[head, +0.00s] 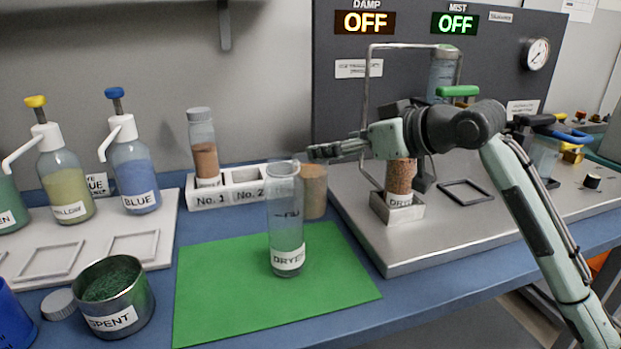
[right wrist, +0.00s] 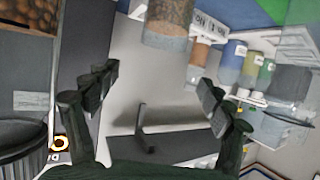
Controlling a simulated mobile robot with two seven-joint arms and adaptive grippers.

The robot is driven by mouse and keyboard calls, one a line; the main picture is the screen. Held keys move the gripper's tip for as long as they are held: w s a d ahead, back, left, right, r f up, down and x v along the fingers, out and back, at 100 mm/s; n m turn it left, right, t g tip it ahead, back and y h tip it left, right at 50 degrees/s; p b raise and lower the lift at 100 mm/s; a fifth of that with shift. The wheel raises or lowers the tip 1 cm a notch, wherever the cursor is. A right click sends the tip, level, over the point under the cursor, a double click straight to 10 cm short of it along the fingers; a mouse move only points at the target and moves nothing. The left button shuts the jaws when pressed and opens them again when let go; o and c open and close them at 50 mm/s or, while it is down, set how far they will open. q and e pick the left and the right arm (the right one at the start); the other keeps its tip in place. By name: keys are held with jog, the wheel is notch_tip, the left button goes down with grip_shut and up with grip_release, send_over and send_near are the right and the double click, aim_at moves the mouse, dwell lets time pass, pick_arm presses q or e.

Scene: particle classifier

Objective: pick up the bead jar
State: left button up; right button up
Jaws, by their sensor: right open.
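A clear jar of brown beads (head: 401,178) stands upright in a square metal holder on the steel platform. A second clear jar with tan-brown grains (head: 315,188) stands at the back of the green mat, partly hidden by a tall clear tube labelled DRYER (head: 287,235). I cannot tell for sure which is the bead jar. My right gripper (head: 325,152) reaches left above the tan jar. In the right wrist view its fingers (right wrist: 158,85) are spread and empty, with a grain-filled jar (right wrist: 168,22) beyond them. My left gripper is not in view.
A white rack (head: 238,192) holds another brown-filled jar (head: 203,150). Pump bottles (head: 133,175) stand at left, and a SPENT tin (head: 115,300) at front left. A metal frame (head: 364,95) rises beside my right arm. The green mat (head: 215,300) is mostly clear.

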aim_at(321, 184)
jog(key=f, duration=0.8)
jog(key=shift+w+a, duration=0.2)
jog(key=shift+a, duration=0.1)
jog(key=x, duration=0.6)
jog(key=shift+w+a+f, duration=0.2)
jog(key=shift+w, duration=0.1)
jog(key=shift+c, duration=0.3)
jog(key=shift+r, duration=0.1)
jog(key=c, duration=1.5)
